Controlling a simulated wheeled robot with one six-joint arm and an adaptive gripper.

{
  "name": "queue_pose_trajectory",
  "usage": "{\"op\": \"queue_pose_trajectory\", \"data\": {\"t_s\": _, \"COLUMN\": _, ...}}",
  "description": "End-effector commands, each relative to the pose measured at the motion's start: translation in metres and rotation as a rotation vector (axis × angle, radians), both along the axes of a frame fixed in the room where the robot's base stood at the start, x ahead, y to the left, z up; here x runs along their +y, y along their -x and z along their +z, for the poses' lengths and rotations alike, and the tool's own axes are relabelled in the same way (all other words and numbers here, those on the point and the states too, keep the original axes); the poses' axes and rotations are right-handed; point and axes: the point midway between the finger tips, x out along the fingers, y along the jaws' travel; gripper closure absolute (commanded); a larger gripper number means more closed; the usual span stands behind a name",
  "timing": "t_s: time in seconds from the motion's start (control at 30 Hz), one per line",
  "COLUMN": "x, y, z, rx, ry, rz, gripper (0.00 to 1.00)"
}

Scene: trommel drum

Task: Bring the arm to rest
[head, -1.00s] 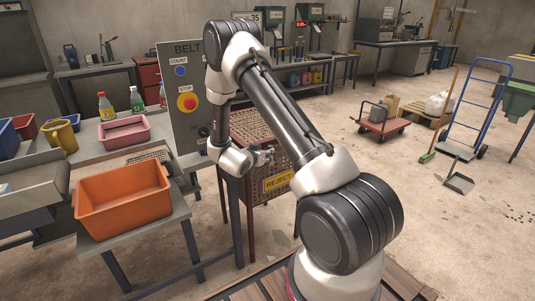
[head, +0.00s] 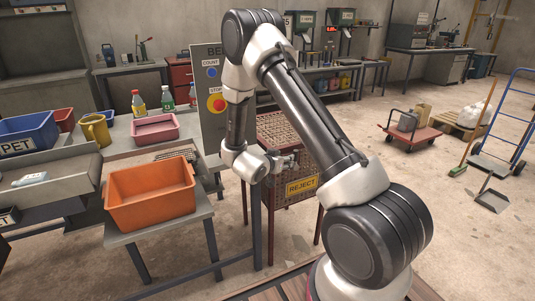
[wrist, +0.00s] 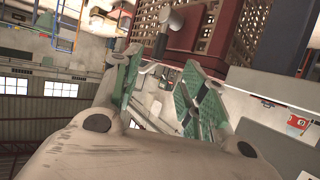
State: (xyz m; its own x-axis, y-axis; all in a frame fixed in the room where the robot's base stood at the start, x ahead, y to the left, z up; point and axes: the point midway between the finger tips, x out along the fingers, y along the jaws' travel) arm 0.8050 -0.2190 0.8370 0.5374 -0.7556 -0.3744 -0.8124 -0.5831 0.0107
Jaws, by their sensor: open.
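My gripper (head: 286,162) is at the end of my folded arm in the head view, in front of the top of the brown mesh reject bin (head: 290,208). In the wrist view my gripper (wrist: 165,95) shows its two green-padded fingers spread apart with nothing between them. The wrist view is strongly tilted. The bin's mesh (wrist: 262,30) fills its upper right, beyond the fingers. In the head view my arm rises from the lower right, bends at the top and hangs down at the wrist. I cannot tell how far the fingers are from the bin.
An orange bin (head: 150,205) stands on a small grey table left of my gripper. A control panel (head: 212,105) with a red stop button stands behind my wrist. The floor at right is open near a red cart (head: 408,138).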

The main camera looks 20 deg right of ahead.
Motion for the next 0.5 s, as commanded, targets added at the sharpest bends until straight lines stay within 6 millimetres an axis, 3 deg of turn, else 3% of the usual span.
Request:
{"op": "queue_pose_trajectory", "data": {"t_s": 0.17, "x": 0.0, "y": 0.0, "z": -0.001, "rx": -0.004, "ry": -0.005, "rz": -0.001, "gripper": 0.57}}
{"op": "queue_pose_trajectory", "data": {"t_s": 0.27, "x": 0.008, "y": -0.001, "z": -0.014, "rx": 0.016, "ry": -0.069, "rz": 0.012, "gripper": 0.57}}
{"op": "queue_pose_trajectory", "data": {"t_s": 0.37, "x": 0.029, "y": -0.004, "z": -0.043, "rx": 0.086, "ry": -0.195, "rz": 0.088, "gripper": 0.57}}
{"op": "queue_pose_trajectory", "data": {"t_s": 0.5, "x": 0.077, "y": 0.013, "z": -0.086, "rx": 0.275, "ry": -0.422, "rz": 0.256, "gripper": 0.57}}
